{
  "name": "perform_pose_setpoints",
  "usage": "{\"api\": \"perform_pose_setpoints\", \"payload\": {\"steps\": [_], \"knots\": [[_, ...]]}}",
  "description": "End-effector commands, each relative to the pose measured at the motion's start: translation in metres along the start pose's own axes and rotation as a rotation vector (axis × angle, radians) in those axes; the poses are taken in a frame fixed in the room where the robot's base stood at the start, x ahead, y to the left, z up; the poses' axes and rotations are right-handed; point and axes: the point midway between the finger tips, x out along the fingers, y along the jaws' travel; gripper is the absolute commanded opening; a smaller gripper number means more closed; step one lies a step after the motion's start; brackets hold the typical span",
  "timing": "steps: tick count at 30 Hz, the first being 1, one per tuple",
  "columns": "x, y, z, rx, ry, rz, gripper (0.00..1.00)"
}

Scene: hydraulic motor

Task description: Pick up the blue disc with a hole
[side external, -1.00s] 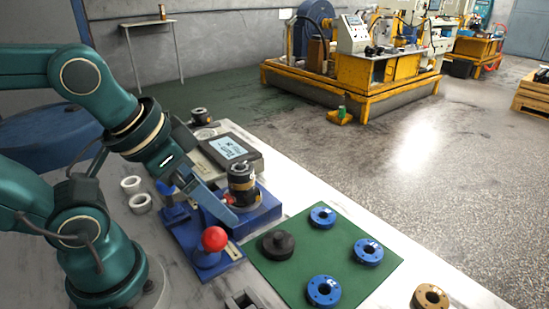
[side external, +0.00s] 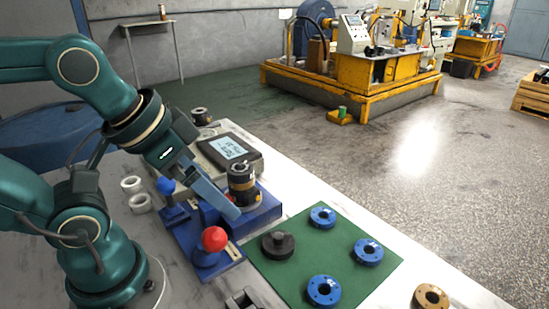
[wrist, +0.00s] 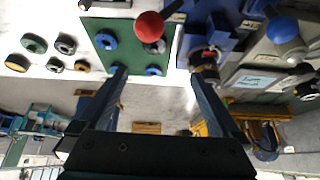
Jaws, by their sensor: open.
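Three blue discs, each with a centre hole, lie flat on the green mat (side external: 290,258). In the side view they are a far disc (side external: 322,224), a right disc (side external: 369,262) and a near disc (side external: 323,302). The wrist view also shows blue discs, one at upper left (wrist: 98,42) and one near the middle (wrist: 153,71); another is partly behind a finger. My gripper (side external: 228,208) is open and empty, tilted down above the blue fixture, left of the mat and apart from the discs. In the wrist view its fingertips (wrist: 158,75) are wide apart.
A black knobbed part (side external: 278,245) shares the mat. A red ball knob (side external: 214,239) and a dark cylindrical motor body (side external: 241,178) stand close to my gripper. A bronze ring (side external: 431,306) lies off the mat. A grey display unit (side external: 231,150) sits behind.

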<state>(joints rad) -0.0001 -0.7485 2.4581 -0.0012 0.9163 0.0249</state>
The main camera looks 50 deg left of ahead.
Motion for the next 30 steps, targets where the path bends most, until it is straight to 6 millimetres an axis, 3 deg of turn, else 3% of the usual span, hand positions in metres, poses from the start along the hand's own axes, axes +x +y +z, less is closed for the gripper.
{"api": "perform_pose_setpoints", "payload": {"steps": [7, 14, 21, 26, 30], "knots": [[-0.011, 0.000, -0.061, 0.052, 0.017, 0.005, 1.00], [0.010, 0.001, -0.118, 0.097, -0.039, 0.015, 1.00], [0.061, 0.003, -0.161, 0.135, -0.124, 0.030, 1.00], [0.108, 0.005, -0.174, 0.153, -0.195, 0.042, 1.00], [0.152, 0.007, -0.172, 0.163, -0.263, 0.052, 1.00]]}}
